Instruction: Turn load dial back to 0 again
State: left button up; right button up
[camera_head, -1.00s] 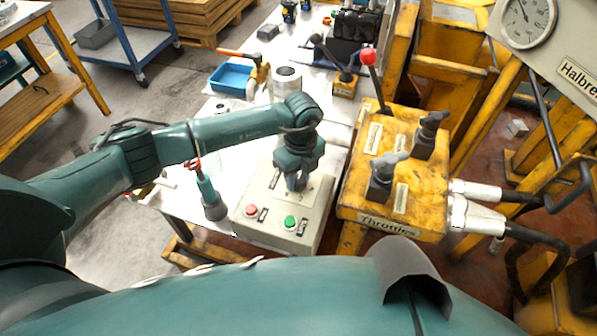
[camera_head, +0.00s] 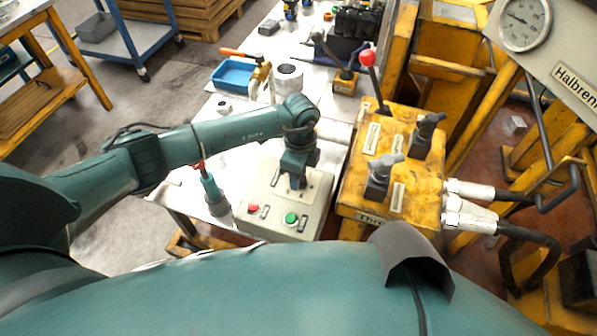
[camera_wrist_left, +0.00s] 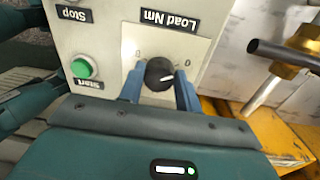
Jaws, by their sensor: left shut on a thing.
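The load dial (camera_wrist_left: 157,72) is a black round knob on a white plate labelled "Load Nm" (camera_wrist_left: 169,20), upside down in the left wrist view. Its white mark points right, roughly toward a small printed 0 beside the right finger. My left gripper (camera_wrist_left: 159,88) has its blue fingers on either side of the knob and is shut on it. In the head view my left gripper (camera_head: 297,181) reaches down onto the grey control box (camera_head: 268,190) and hides the dial. My right gripper is not in view.
The box has a red stop button (camera_head: 253,208) and a green start button (camera_head: 291,218). A yellow throttle block (camera_head: 352,196) with levers stands close on the right. A pressure-style gauge (camera_head: 525,22) is at top right. A green tool (camera_head: 213,190) stands left of the box.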

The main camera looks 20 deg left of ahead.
pick_arm(q)
jog(key=shift+w+a+r, duration=0.1)
jog(key=o, duration=0.6)
jog(key=shift+c, duration=0.2)
jog(key=o, duration=0.4)
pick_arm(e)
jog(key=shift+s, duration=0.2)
pick_arm(q)
notch_tip(320, 180, up, 13)
jog(key=b, duration=0.1)
jog(key=shift+w, duration=0.3)
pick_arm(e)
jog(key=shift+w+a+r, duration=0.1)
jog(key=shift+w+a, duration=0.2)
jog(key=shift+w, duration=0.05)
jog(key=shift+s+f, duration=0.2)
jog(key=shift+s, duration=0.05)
